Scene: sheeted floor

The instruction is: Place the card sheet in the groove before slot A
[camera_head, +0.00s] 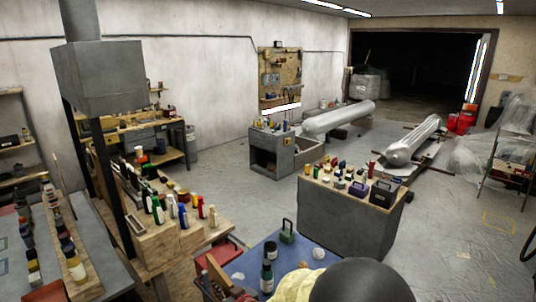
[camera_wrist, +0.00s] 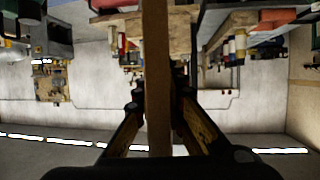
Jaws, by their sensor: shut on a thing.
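In the wrist view, a long, flat brown piece, seen nearly edge-on, runs upright through the middle of the picture; I take it to be the card sheet (camera_wrist: 157,50). My gripper (camera_wrist: 158,92) is shut on it, with one dark-and-tan finger on each side. The sheet's far end runs out of the top of the picture. In the head view, neither the gripper nor the sheet can be made out. I cannot pick out the groove or slot A in either view.
A blue-topped table (camera_head: 243,268) at the lower middle holds a green block (camera_head: 287,231) and dark bottles (camera_head: 268,270). A grey cabinet (camera_head: 345,225) with small items stands to its right. A wooden bench (camera_head: 165,250) with bottles is at left. Sheeted floor (camera_head: 465,225) at right is mostly open.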

